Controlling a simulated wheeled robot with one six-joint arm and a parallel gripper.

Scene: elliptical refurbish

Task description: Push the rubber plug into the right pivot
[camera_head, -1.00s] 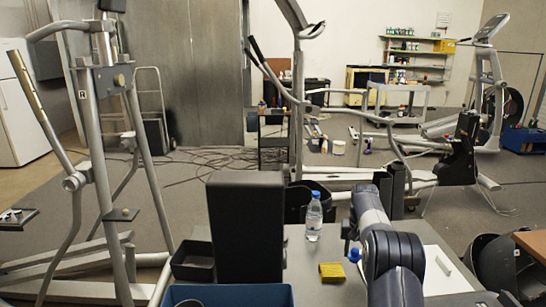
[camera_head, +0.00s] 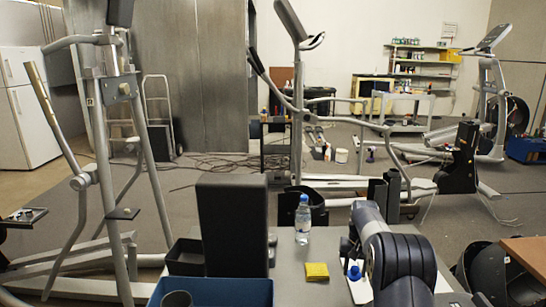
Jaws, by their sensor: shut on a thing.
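My arm rises at the lower right of the head view, its grey and black joints in front of the table. My gripper does not show, so what it holds is hidden. I cannot make out the rubber plug anywhere. A grey elliptical frame (camera_head: 113,190) stands at the left, with upright posts and long handle bars. A bracket (camera_head: 120,88) with a small brownish round spot sits high between its posts. I cannot tell whether this is the right pivot.
A grey table (camera_head: 325,262) in front carries a water bottle (camera_head: 303,219), a yellow sponge-like block (camera_head: 317,271), a blue bin (camera_head: 235,291) and a dark upright box (camera_head: 232,225). Cables (camera_head: 220,163) lie on the floor behind. Dark round containers (camera_head: 497,272) stand lower right.

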